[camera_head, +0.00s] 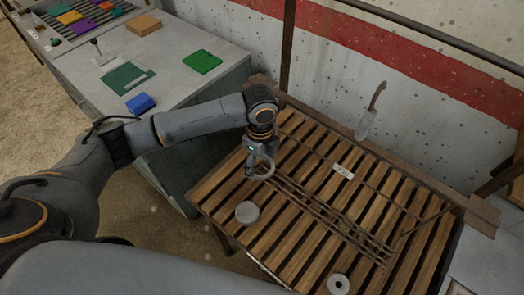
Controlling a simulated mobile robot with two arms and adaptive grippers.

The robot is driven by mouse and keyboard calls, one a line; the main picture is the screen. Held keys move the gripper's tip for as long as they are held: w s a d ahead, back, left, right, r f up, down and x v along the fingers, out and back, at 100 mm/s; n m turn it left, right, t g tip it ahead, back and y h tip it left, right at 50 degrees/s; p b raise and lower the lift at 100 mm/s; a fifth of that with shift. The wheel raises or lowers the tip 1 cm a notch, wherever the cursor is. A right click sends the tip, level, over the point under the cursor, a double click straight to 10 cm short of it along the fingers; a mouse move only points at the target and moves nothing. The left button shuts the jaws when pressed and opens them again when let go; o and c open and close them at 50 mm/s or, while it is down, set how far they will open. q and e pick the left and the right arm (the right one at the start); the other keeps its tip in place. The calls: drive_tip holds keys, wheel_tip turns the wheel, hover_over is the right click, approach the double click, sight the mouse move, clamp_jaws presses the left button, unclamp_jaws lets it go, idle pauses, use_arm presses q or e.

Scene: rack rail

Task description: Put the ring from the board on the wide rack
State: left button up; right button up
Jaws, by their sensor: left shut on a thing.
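My left gripper (256,168) is above the far left part of a slatted wooden table. It is shut on a pale grey ring (269,173), which hangs at its fingertips with its hole facing the camera. Dark parallel rails (335,219) run across the slats, to the right of and below the ring; they look like the rack, though which part is the wide one I cannot tell. Whether the ring touches the rails is not clear. My right gripper is not in view.
A pale round disc (247,212) lies on the slats below the gripper. A white piece with a hole (338,285) is at the front edge. A small white label (343,171) is near the rails. A grey workbench (185,85) with coloured blocks stands at the left.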

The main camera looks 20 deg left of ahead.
sight(269, 159)
use_arm(q)
drive_tip(key=w+f+m+b, duration=0.1)
drive_tip(key=w+f+m, duration=0.1)
drive_tip(key=m, duration=0.1)
drive_tip(key=w+d+f+m+b, duration=0.1)
drive_tip(key=w+f+m+b, duration=0.1)
drive_tip(key=m, duration=0.1)
drive_tip(key=shift+w+f+m, duration=0.15)
drive_tip(key=shift+f+m, duration=0.1)
drive_tip(key=shift+m, duration=0.15)
drive_tip(key=shift+f, duration=0.55)
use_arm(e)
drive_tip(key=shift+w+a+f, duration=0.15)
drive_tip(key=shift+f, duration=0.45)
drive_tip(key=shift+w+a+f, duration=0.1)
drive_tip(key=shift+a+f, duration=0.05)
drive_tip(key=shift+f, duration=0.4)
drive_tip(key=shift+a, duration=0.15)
use_arm(q)
drive_tip(key=shift+f+b, duration=0.3)
drive_tip(key=shift+f, duration=0.1)
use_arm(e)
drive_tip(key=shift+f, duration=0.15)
use_arm(q)
drive_tip(key=shift+f+b, duration=0.35)
drive_tip(key=shift+f, duration=0.75)
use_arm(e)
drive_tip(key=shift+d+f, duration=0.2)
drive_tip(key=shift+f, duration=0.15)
